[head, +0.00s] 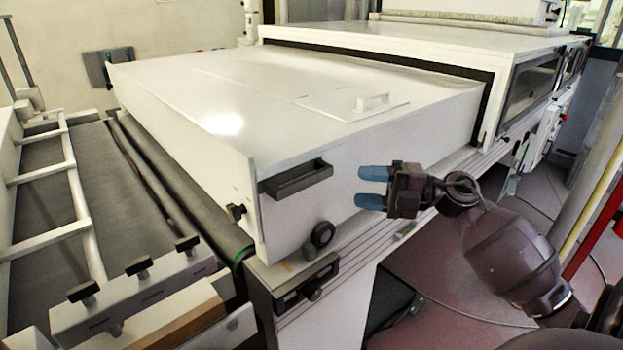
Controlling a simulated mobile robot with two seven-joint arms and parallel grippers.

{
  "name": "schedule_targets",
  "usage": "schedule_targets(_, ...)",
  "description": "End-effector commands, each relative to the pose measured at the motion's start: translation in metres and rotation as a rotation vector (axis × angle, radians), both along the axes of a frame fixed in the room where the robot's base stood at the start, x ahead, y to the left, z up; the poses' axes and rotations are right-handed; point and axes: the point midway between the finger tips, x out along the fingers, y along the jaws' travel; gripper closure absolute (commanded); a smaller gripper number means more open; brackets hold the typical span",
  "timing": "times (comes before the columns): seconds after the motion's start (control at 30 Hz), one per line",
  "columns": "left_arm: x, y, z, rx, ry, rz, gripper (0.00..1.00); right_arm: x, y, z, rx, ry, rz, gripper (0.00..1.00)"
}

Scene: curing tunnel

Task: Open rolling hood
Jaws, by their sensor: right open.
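The rolling hood (290,100) is a large white box-like cover on the machine bed. A dark handle (296,179) is fixed on its near side wall, at the left end. A small roller wheel (322,234) sits at its lower edge, on the rail (420,205). The hood's back end meets the larger white housing (430,45), with a dark gap along the opening. My right gripper (372,187) is open and empty, its blue fingers pointing left. It appears to the right of the handle, apart from it. My left gripper is not in view.
A roller conveyor with a white frame (80,195) and a dark belt (135,190) lies left of the hood. A red post (597,225) and a yellow post (590,190) stand at the right. Pinkish floor (440,270) shows below the machine.

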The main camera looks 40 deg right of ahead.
Motion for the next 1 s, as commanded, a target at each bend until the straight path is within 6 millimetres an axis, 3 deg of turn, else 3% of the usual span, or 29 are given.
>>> schedule_targets(0.23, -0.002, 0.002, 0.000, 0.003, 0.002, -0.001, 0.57, 0.007, 0.005, 0.007, -0.065, 0.003, 0.020, 0.51)
schedule_targets(0.7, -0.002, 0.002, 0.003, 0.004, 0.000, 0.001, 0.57, 0.055, 0.062, 0.007, -0.061, 0.002, 0.020, 0.51)
schedule_targets(1.0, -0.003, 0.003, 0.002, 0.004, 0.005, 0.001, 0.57, 0.069, 0.079, 0.006, -0.060, 0.004, 0.018, 0.51)
